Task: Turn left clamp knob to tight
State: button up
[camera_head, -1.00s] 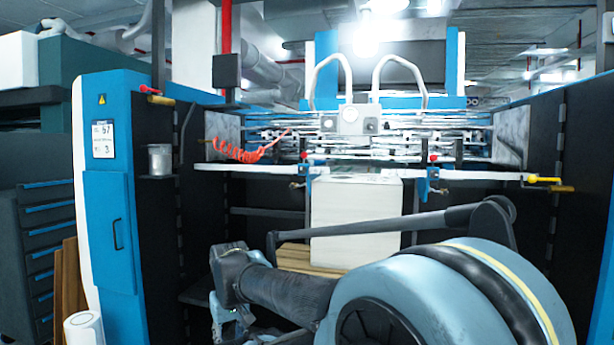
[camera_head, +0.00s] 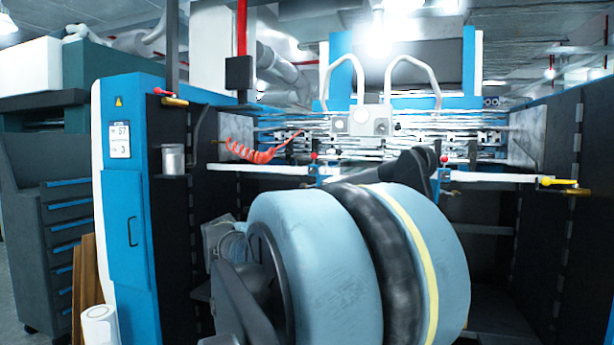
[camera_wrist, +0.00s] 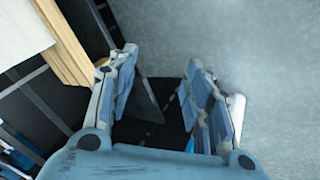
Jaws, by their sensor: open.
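Two small red knobs sit on blue brackets along the white rail of the press in the head view: a left one (camera_head: 314,156) and a right one (camera_head: 444,158). I cannot tell from the picture which setting the left one has. My gripper (camera_wrist: 160,60) shows in the wrist view with its two blue-grey fingers apart and nothing between them. It points down past the wooden pallet edge (camera_wrist: 66,50) towards the grey floor, and no knob shows there. In the head view my large arm link hides most of the area below the rail.
A blue machine cabinet (camera_head: 125,235) stands at the left, with a red-tipped handle (camera_head: 160,92) and metal cup (camera_head: 173,159) beside it. A yellow handle (camera_head: 557,182) is at the right. A coiled red hose (camera_head: 250,153) hangs over the rail. A drawer unit (camera_head: 65,235) is far left.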

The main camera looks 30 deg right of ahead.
jog(key=w+d+r+n+t+h, duration=0.3)
jog(key=w+d+r+n+h, duration=0.3)
jog(key=w+d+r, duration=0.75)
jog(key=w+d+r+n+t+h, duration=0.35)
jog(key=w+d+r+n, duration=0.55)
jog(key=d+r, duration=0.6)
jog(key=r+x, duration=0.1)
jog(key=x, duration=1.5)
jog(key=shift+w+r+m+h, duration=0.3)
jog(key=shift+w+h, duration=0.05)
jog(key=shift+w, duration=0.1)
jog(key=c, duration=1.1)
